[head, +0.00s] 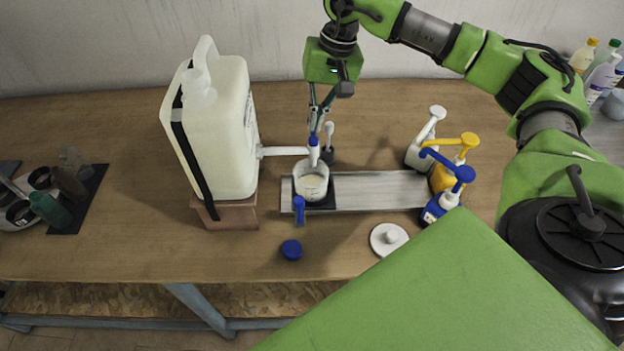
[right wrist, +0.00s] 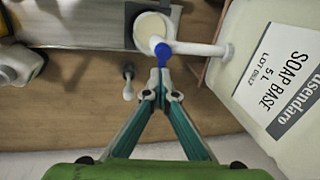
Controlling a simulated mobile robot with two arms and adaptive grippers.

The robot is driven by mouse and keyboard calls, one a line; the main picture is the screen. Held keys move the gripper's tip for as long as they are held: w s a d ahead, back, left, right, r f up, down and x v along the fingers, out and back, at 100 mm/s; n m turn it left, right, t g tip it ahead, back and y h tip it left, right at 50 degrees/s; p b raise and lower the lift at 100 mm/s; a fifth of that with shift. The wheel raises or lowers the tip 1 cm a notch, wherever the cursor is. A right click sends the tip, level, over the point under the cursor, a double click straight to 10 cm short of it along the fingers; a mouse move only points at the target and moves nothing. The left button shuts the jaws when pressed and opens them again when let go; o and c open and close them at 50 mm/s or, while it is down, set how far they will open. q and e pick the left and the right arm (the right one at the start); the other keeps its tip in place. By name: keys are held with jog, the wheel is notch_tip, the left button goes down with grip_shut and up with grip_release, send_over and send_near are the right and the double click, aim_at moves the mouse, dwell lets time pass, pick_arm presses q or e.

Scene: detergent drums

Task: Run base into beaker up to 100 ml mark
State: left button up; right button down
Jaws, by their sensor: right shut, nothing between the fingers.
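The white base drum (head: 228,120), labelled "SOAP BASE 5 L" in the right wrist view (right wrist: 275,85), stands strapped on a brown block (head: 228,214). Its white spout (head: 282,151) points right and has a blue tap lever (head: 313,147). The beaker (head: 311,190) stands below the spout end with pale cream liquid in it, also seen from above in the right wrist view (right wrist: 152,28). Its marks are too small to read. My right gripper (head: 314,128) is shut and empty, its tips right at the lever (right wrist: 163,54); contact is unclear. My left gripper is out of view.
The beaker is on a grey metal strip (head: 375,190). White, yellow and blue pump bottles (head: 441,205) stand at its right end. A blue cap (head: 291,250) and a white lid (head: 388,238) lie in front. A dark mat (head: 85,205) with containers is at left.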

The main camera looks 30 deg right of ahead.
jog(key=shift+s+a+f, duration=0.1)
jog(key=shift+s+f, duration=0.05)
jog(key=shift+f, duration=0.2)
jog(key=c, duration=2.2)
grip_release()
jog(key=shift+w, duration=0.45)
jog(key=shift+r, duration=0.1)
jog(key=shift+a+r, duration=0.1)
jog(key=shift+a, duration=0.05)
jog(key=o, duration=0.4)
